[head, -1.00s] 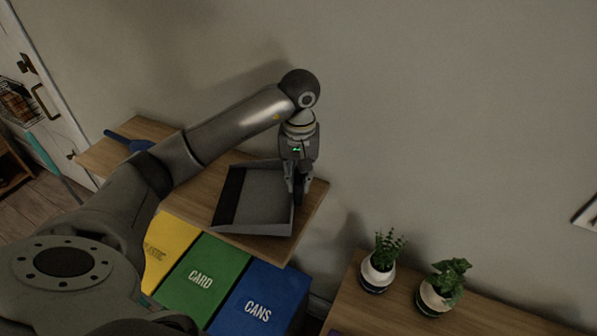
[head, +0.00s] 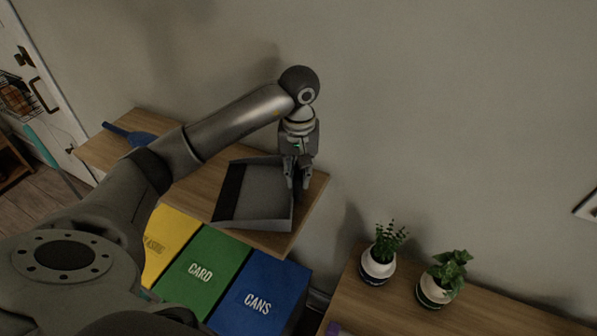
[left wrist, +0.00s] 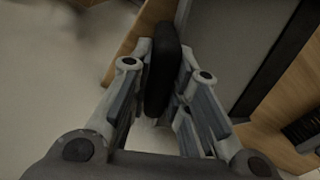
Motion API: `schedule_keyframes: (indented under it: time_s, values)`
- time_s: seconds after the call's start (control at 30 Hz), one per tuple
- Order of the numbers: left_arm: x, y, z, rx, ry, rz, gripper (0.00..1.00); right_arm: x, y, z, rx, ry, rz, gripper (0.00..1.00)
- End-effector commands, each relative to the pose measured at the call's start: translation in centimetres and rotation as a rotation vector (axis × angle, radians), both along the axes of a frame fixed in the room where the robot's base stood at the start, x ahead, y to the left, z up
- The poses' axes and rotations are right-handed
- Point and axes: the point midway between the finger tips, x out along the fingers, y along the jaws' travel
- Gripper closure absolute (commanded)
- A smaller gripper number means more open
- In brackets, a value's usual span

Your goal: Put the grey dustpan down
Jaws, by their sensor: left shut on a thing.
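The grey dustpan (head: 262,197) is at the right end of the wooden shelf top (head: 190,190), its dark lip toward the left. I cannot tell whether it rests fully on the wood. My left gripper (head: 297,186) points down at the dustpan's right side. In the left wrist view the fingers (left wrist: 160,95) are shut on the dark handle (left wrist: 163,68) of the dustpan, one on each side. The dustpan's grey pan (left wrist: 235,45) also shows there, beside the handle. My right gripper is not in view.
Yellow, green (head: 205,272) and blue (head: 262,295) bins labelled for sorting stand in front of the shelf top. A blue brush-like object (head: 130,136) lies at its far left. Two potted plants (head: 380,255) stand on another wooden surface at the right. The wall is close behind.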

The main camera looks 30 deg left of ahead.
Motion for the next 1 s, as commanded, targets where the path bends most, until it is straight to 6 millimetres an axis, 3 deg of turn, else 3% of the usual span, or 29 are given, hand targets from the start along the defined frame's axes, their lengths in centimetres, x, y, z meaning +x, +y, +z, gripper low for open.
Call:
schedule_keyframes:
  time_s: [0.03, 0.07, 0.23, 0.53, 0.67, 1.0]
  values:
    - [0.0, 0.0, -0.1, 0.000, -0.002, 0.000, 1.00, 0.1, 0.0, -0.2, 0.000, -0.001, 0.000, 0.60]
    - [0.0, 0.0, 0.0, 0.000, -0.002, 0.000, 0.80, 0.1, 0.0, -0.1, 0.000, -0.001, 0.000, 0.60]
    - [0.0, 0.0, 0.0, 0.000, -0.001, 0.000, 0.58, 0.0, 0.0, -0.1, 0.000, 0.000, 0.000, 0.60]
    - [0.0, 0.0, -0.1, 0.000, 0.001, 0.000, 0.57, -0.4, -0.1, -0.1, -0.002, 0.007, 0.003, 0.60]
    - [0.1, 0.0, 0.8, 0.000, -0.002, 0.000, 0.57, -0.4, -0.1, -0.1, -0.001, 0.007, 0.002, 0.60]
    - [0.1, 0.0, 7.5, 0.002, -0.006, 0.001, 0.57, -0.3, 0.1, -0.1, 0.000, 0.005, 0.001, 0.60]
